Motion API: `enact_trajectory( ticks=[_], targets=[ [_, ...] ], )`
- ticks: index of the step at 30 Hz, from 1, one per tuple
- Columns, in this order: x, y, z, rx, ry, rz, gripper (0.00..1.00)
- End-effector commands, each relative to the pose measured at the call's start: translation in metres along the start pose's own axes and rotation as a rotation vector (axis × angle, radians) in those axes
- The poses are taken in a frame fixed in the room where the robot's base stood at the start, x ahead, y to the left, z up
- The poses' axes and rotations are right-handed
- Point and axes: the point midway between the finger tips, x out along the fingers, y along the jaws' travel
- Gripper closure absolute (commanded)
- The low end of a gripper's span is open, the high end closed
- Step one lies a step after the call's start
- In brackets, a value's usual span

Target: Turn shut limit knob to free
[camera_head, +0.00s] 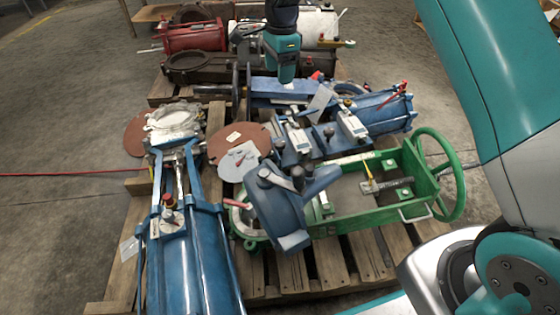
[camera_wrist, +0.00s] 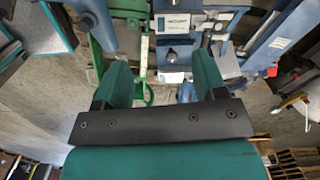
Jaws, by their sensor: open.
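A blue actuator with two pale label plates (camera_head: 320,139) lies in the middle of the pallet in the head view. Dark knobs stand on and between its two raised blocks. In the wrist view a pale label plate (camera_wrist: 174,23) sits on the blue body, its print too small to read surely. A small dark knob (camera_wrist: 172,55) lies below it, above another pale plate. I cannot tell its setting or which knob is the shut limit knob. My gripper (camera_wrist: 162,64) is open and empty, its teal fingers apart in front of that knob. In the head view it hangs (camera_head: 287,84) above and behind the actuator.
A green frame with a handwheel (camera_head: 437,175) stands right of centre. A blue cylinder unit (camera_head: 185,260) lies at front left. A dark blue valve part (camera_head: 280,205) rises in the middle. A red cylinder (camera_head: 195,36) stands behind. Bare floor (camera_head: 65,235) lies left of the pallet.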

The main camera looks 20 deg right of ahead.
Motion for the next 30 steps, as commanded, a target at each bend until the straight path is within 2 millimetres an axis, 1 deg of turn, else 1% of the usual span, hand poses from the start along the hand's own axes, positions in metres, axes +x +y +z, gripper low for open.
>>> enact_trajectory(
  ticks=[1,3,6,10,14,17,30],
  targets=[
    [0.040,-0.009,-0.005,0.071,0.008,0.005,0.35],
    [0.065,-0.018,-0.011,0.162,0.018,0.009,0.35],
    [0.090,-0.027,-0.017,0.261,0.029,0.011,0.35],
    [0.105,-0.032,-0.021,0.330,0.036,0.013,0.35],
    [0.117,-0.033,-0.022,0.347,0.038,0.014,0.35],
    [0.133,-0.033,-0.022,0.347,0.038,0.014,0.35],
    [0.234,-0.030,-0.026,0.344,0.038,0.014,0.35]
  ],
)
